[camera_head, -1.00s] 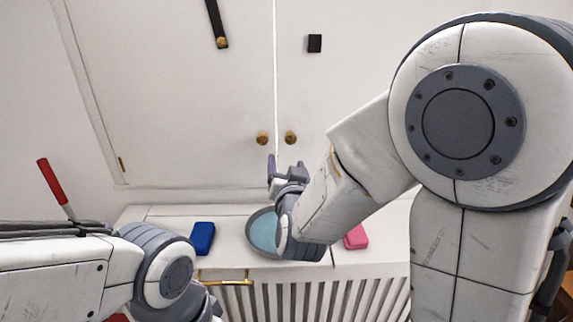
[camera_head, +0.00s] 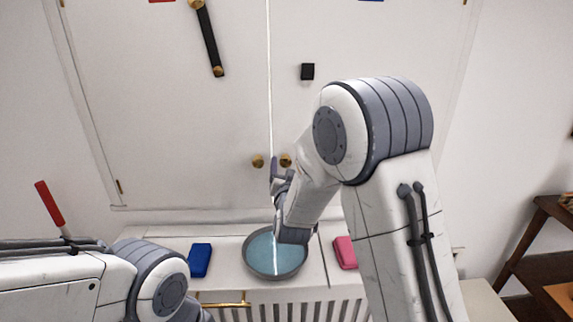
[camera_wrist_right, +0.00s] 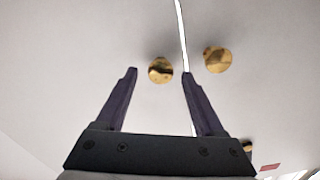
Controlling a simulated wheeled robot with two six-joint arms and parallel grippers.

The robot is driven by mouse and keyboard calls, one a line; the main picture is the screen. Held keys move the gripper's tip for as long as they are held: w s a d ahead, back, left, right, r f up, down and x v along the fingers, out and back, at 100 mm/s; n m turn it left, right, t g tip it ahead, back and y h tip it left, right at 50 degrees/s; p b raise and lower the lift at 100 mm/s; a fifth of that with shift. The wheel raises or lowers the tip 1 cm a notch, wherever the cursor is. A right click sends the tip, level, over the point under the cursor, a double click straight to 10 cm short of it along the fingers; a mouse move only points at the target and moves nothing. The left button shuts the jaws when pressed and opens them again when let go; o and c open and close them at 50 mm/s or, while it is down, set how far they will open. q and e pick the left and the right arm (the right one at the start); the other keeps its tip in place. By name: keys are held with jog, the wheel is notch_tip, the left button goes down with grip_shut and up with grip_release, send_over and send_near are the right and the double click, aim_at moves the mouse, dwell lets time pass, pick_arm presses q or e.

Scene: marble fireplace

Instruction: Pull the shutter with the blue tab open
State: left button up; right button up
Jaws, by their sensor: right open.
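Two white shutters meet at a narrow bright gap. The blue tab (camera_head: 370,1) is cut by the top edge, on the right shutter (camera_head: 360,55). That shutter's brass knob (camera_head: 286,158) is partly behind my right gripper (camera_head: 282,167). The right wrist view appears upside down; there the same knob (camera_wrist_right: 161,70) lies between my open right gripper's fingertips (camera_wrist_right: 159,72), with no contact visible. The left shutter's brass knob (camera_head: 258,161) stands just left, and shows in the wrist view (camera_wrist_right: 217,59). Of my left arm only links show; its gripper is out of view.
A black latch bar (camera_head: 208,40) hangs tilted on the left shutter, clear of the black catch (camera_head: 307,71). A red tab (camera_head: 161,1) is at the top left. Below are a blue-filled bowl (camera_head: 262,250), a blue block (camera_head: 200,260) and a pink block (camera_head: 345,252).

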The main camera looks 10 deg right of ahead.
jog(key=shift+w, duration=0.2)
grip_shut()
dwell(1.4)
